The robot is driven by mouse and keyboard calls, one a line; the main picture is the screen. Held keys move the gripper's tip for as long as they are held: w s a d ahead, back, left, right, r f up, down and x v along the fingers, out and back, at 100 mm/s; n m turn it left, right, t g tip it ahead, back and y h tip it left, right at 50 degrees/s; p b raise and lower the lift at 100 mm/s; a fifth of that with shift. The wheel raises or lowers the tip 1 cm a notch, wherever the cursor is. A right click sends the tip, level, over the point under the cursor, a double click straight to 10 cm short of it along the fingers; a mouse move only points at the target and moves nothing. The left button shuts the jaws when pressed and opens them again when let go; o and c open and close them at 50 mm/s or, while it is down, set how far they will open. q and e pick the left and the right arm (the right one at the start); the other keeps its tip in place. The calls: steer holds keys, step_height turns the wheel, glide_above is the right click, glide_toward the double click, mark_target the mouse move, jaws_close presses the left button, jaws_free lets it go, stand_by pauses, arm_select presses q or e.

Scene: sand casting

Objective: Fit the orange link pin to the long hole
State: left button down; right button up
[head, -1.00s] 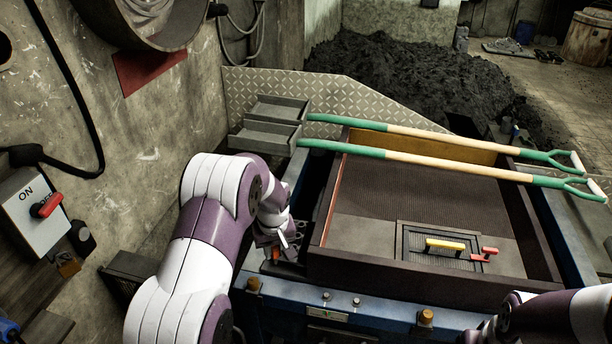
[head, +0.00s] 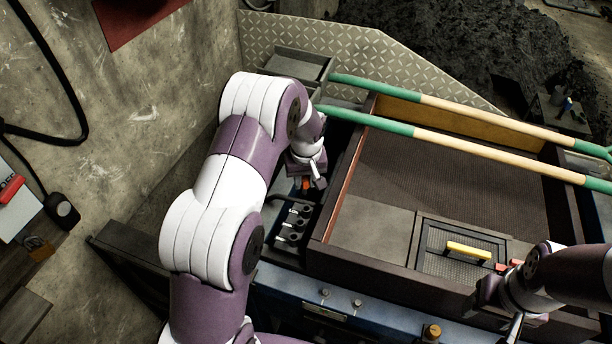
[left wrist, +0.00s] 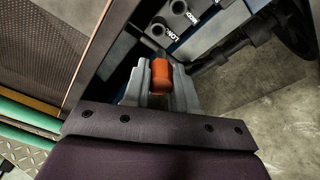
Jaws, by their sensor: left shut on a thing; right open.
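My left gripper (head: 305,180) is shut on the orange link pin (left wrist: 161,73), which sticks out between the fingertips in the left wrist view. In the head view the pin (head: 306,184) is a small orange spot below the wrist. A dark block (head: 291,236) with several round holes stands just in front of the gripper, beside the box. In the left wrist view the block (left wrist: 178,24) has white lettering by its holes; one label begins "LON". The pin appears apart from the holes there. My right gripper (head: 500,308) is open at the lower right, partly hidden.
A large brown box (head: 345,262) lies right of the block, with a yellow handle (head: 468,251) on a panel inside. Two green-and-tan shovels (head: 450,151) lie across the box's far side. A rough wall (head: 150,130) stands on the left.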

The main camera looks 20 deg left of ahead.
mark_target(308, 184)
arm_select(q)
steer(key=f, duration=0.1)
steer(key=w+f+b, duration=0.1)
steer(key=f+b, duration=0.1)
steer(key=shift+w+f, duration=0.3)
steer(key=shift+w, duration=0.1)
steer(key=f+b, duration=0.1)
steer(key=s+f+b, duration=0.1)
steer(key=shift+f, duration=0.3)
steer(key=shift+w+f, duration=0.15)
steer(key=shift+w, duration=0.1)
arm_select(e)
steer(key=f, duration=0.1)
steer(key=w+f, duration=0.1)
steer(key=f, duration=0.2)
steer(key=shift+w+f, duration=0.25)
steer(key=shift+f, duration=0.1)
arm_select(q)
steer(key=shift+s, duration=0.15)
arm_select(e)
steer(key=shift+s, duration=0.15)
arm_select(q)
steer(key=shift+w, duration=0.2)
steer(key=shift+s, duration=0.2)
arm_select(e)
steer(key=shift+f, duration=0.1)
